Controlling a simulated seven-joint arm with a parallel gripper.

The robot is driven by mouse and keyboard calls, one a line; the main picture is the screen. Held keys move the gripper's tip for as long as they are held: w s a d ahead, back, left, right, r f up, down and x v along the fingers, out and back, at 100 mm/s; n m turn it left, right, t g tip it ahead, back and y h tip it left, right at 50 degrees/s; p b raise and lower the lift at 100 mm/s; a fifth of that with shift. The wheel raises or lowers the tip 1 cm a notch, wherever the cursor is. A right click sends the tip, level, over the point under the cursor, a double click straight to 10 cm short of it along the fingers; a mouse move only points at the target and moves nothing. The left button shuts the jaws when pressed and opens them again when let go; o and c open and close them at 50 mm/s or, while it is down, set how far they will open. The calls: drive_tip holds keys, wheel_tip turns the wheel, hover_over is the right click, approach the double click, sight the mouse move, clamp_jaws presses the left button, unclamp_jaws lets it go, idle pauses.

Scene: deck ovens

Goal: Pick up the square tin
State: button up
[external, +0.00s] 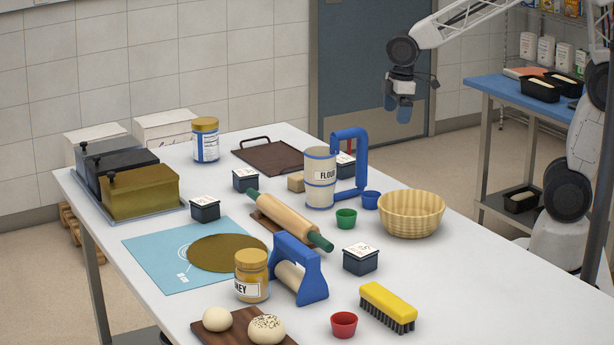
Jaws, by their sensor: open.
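Several small dark square tins with white labelled tops stand on the white table. One square tin (360,258) is at the right of the middle, near the blue-handled roller. Another square tin (205,210) is at the left by the blue mat, one (245,180) is behind the rolling pin, and one (346,168) is partly hidden behind the blue handle of the flour sifter. My gripper (404,108) is open and empty, with blue fingertips, in the air beyond the table's back right edge. It is well apart from every tin.
A flour sifter (319,180), a wicker basket (411,216), a rolling pin (285,219), a honey jar (252,278) and a yellow brush (387,306) crowd the tins. Larger lidded boxes (140,198) stand at the far left. Bare table (480,280) lies to the right.

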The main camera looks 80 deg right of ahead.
sight(342, 159)
drive_tip(key=w+d+f+n, duration=0.1)
drive_tip(key=w+f, duration=0.2)
drive_tip(key=w, duration=0.2)
drive_tip(key=w+d+f+n, duration=0.1)
drive_tip(key=w+f+n, duration=0.1)
drive_tip(key=w+f, duration=0.2)
drive_tip(key=w+d+f+n+g, duration=0.1)
drive_tip(key=w+f, duration=0.3)
drive_tip(key=w, duration=0.2)
drive_tip(key=shift+w+f, duration=0.1)
drive_tip(key=shift+w, duration=0.05)
drive_tip(key=shift+f, duration=1.35)
drive_tip(key=shift+d+f, duration=0.1)
drive_tip(key=shift+f, duration=2.45)
drive_tip(key=shift+w, duration=0.1)
drive_tip(key=c, duration=1.1)
